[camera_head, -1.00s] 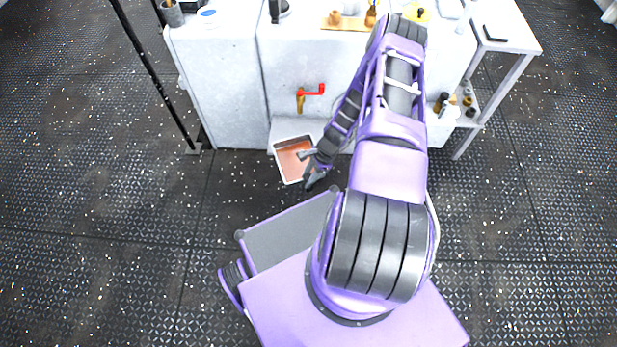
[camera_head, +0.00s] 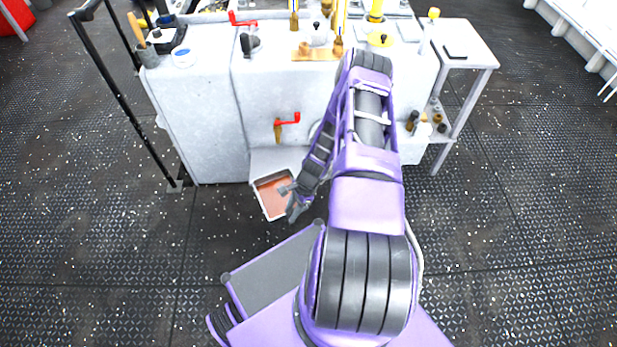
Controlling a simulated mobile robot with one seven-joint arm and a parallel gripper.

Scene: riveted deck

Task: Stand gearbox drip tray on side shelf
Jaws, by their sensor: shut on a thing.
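The gearbox drip tray (camera_head: 263,205) is a shallow white-rimmed tray with a reddish-brown inside. It is low in front of the grey-white machine housing, below the red-handled valve, tilted a little in the picture. My gripper (camera_head: 290,192) is shut on the tray at its right side, and my arm covers part of that side. The side shelf looks to be the white stand (camera_head: 468,45) at the right of the housing, with a flat top and a lower shelf (camera_head: 437,128).
A red valve handle (camera_head: 289,120) sticks out above the tray. A dark object lies on the stand's top, and several small bottles (camera_head: 413,121) stand on its lower shelf. A black rail (camera_head: 118,95) stands at left. The floor right of my base is clear.

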